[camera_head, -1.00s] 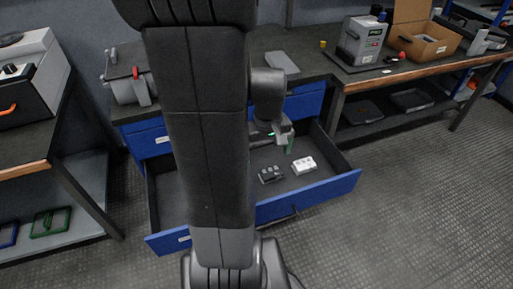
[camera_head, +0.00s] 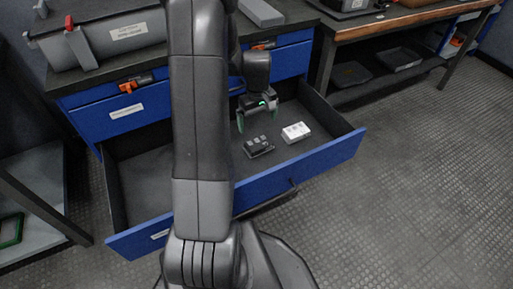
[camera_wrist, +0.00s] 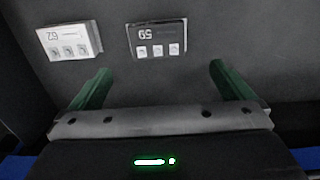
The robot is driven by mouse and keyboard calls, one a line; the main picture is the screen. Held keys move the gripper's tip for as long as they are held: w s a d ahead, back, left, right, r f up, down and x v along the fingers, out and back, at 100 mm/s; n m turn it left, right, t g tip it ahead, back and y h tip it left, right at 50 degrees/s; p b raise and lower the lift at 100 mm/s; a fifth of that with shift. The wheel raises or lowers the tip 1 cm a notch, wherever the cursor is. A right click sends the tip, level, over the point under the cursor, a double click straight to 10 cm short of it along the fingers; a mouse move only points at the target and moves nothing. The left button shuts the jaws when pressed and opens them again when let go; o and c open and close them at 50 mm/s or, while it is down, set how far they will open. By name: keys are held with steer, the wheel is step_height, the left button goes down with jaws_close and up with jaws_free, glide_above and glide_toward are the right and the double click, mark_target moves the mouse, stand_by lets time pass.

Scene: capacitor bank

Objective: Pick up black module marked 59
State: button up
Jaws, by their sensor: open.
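The black module marked 59 (camera_wrist: 157,39) lies in the drawer, label side up, with its number upside down in the wrist view. It also shows in the head view (camera_head: 258,147), in the right part of the open blue drawer (camera_head: 300,177). My gripper (camera_head: 257,118) is open and empty, above and behind the module in the head view. In the wrist view its green fingertips (camera_wrist: 160,76) stand apart, with the module beyond them and between them across the picture. Nothing hides the module's top.
A white module marked 62 or 29 (camera_wrist: 69,38) lies beside the black one; it also shows in the head view (camera_head: 296,132). The drawer walls stand around both. A grey toolbox (camera_head: 100,37) sits on the bench. The drawer's left part is bare.

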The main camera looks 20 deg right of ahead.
steer(key=b, duration=0.2)
glide_above(259, 142)
steer(key=f, duration=0.6)
steer(key=shift+s+a+f, duration=0.2)
steer(key=shift+a+f, duration=0.1)
steer(key=shift+f, duration=0.1)
steer(key=shift+d+f+b, duration=0.2)
steer(key=shift+f+b, duration=1.3)
steer(key=shift+f, duration=1.2)
steer(key=shift+r, duration=0.1)
steer(key=c, duration=0.8)
steer(key=shift+w+r, duration=0.1)
